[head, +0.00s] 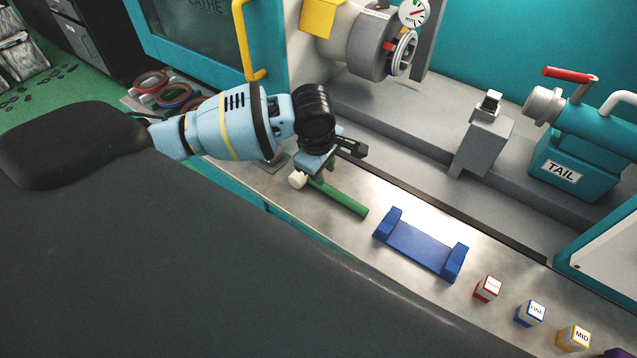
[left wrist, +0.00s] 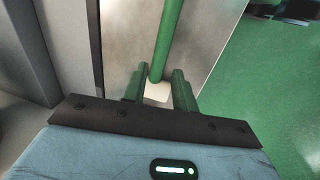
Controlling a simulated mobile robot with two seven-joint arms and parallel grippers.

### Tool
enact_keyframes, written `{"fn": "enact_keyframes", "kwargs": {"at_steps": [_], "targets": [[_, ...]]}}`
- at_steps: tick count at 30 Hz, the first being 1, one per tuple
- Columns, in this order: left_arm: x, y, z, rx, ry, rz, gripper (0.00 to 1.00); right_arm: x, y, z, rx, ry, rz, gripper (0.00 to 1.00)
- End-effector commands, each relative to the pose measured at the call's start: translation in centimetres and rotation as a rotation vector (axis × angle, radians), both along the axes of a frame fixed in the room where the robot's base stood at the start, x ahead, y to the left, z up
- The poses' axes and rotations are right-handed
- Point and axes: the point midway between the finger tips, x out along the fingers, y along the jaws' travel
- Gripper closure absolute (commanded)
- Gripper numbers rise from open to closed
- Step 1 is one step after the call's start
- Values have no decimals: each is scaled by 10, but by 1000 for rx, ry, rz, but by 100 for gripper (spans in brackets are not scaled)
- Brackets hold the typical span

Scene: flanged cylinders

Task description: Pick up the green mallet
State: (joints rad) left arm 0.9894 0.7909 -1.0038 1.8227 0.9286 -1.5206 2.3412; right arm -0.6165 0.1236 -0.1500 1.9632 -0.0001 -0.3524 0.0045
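The green mallet lies on the metal ledge of the lathe. Its green handle (head: 340,197) points to the lower right in the head view, and its white head (head: 297,180) is at the upper left end. My left gripper (head: 322,172) is over the mallet near the head end, partly hiding the handle there. In the left wrist view the handle (left wrist: 164,42) and white head (left wrist: 157,92) show between the two fingers (left wrist: 159,88). The fingers are apart with gaps on both sides; contact is not visible. My right gripper is not in view.
A blue cradle (head: 420,248) lies right of the mallet. Red (head: 487,289), blue (head: 529,314) and yellow (head: 574,338) labelled blocks stand farther right. The lathe chuck (head: 375,45) and tailstock (head: 575,160) are behind. Coiled rings (head: 172,95) lie at left.

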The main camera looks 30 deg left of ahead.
Motion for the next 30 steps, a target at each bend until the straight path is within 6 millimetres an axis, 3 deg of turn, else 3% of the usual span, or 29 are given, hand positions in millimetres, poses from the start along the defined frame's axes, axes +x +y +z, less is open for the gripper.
{"fn": "enact_keyframes", "kwargs": {"at_steps": [6,13,21,30], "targets": [[3,0,-23,1,4,-1,72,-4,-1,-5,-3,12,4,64],[5,0,-31,1,2,-3,72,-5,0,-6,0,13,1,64],[10,1,-68,1,3,-3,72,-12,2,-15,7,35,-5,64],[13,1,-73,0,-2,-3,72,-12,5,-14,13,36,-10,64]]}}
